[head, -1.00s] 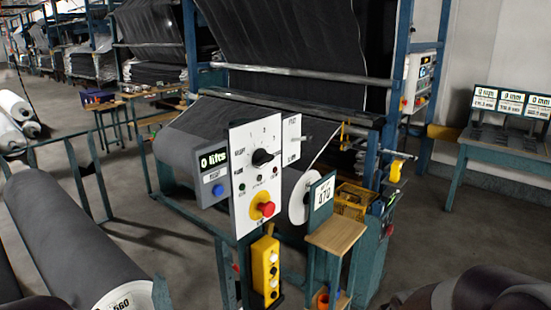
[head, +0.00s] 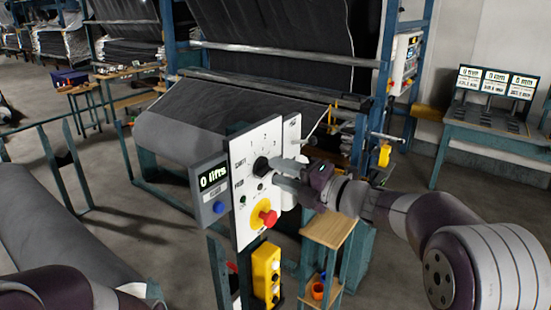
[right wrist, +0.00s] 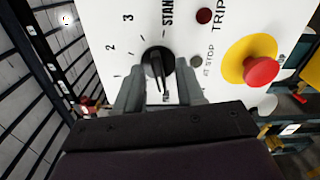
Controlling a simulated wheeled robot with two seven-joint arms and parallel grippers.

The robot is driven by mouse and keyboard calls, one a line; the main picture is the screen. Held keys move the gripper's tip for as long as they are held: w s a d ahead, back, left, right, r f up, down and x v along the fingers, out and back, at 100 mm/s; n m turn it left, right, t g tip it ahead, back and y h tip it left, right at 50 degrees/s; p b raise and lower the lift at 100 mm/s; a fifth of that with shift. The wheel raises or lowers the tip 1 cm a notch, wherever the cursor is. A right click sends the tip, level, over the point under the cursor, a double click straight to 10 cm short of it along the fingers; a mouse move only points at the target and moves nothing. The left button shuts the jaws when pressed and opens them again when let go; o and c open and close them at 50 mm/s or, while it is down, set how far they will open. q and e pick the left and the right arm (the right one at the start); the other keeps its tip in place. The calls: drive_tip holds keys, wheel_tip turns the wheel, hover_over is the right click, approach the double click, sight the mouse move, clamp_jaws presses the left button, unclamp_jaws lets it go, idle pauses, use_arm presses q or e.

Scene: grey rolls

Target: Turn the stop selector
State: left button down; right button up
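The selector is a black knob on the white control panel (head: 247,190), beside a printed scale of numbers. In the head view the knob (head: 261,165) sits left of my right gripper (head: 275,173), whose fingers reach to the panel face. In the right wrist view the knob (right wrist: 156,62) lies between the two fingertips of my right gripper (right wrist: 158,80). The fingers stand apart, one on each side of it; whether they touch it I cannot tell. My left arm shows at the bottom left, its gripper out of frame.
A red mushroom button (head: 267,217) on a yellow base sits below the knob; it also shows in the right wrist view (right wrist: 262,71). A display box (head: 210,191) hangs left of the panel. A yellow button box (head: 265,274) and a wooden-topped stand (head: 328,230) are below.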

drive_tip(key=shift+w+a+r, duration=0.1)
drive_tip(key=shift+w+a, duration=0.25)
drive_tip(key=shift+a, duration=0.4)
clamp_jaws()
use_arm(q)
drive_tip(key=shift+s+d+r, duration=0.1)
drive_tip(key=shift+s+r, duration=0.1)
drive_tip(key=shift+r, duration=0.35)
